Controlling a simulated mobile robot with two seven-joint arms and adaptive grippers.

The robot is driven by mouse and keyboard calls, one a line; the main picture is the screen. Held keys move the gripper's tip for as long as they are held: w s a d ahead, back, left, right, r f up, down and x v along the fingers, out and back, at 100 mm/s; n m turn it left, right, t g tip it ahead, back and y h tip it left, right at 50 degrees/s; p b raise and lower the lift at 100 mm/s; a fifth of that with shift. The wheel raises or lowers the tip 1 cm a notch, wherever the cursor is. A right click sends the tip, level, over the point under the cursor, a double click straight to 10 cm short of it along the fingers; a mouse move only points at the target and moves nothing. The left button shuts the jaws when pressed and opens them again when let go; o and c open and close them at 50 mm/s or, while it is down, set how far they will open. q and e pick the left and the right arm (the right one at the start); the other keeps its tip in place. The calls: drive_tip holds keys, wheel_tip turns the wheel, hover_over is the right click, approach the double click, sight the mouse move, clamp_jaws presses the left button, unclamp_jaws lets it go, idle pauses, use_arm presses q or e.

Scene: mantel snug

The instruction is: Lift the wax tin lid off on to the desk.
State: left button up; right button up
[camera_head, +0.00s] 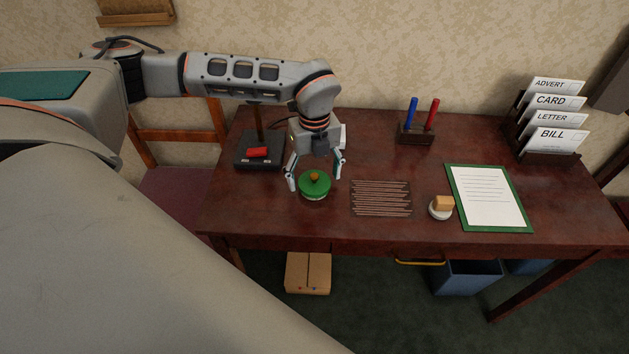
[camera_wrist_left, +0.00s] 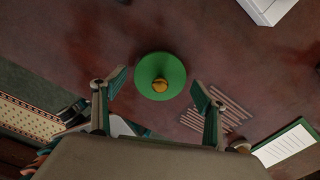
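The wax tin (camera_head: 315,196) stands on the desk (camera_head: 400,238) near its front left, with a round green lid (camera_head: 308,188) on top. The lid has a small brownish-yellow knob in its middle. In the left wrist view the lid (camera_wrist_left: 150,84) covers the tin, seen from above. My left gripper (camera_head: 315,182) is open, with one finger on each side of the lid. In the left wrist view the open fingertips (camera_wrist_left: 158,84) are apart and nothing is between them but the view of the lid and knob. My right gripper is not in view.
A black stand with a red piece (camera_head: 257,152) is left of the tin. A pen holder (camera_head: 415,138) and letter rack (camera_head: 548,157) stand behind.

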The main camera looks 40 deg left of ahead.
use_arm(q)
drive_tip(key=shift+s, duration=0.2)
drive_tip(key=c, duration=1)
drive_tip(key=shift+c, duration=0.5)
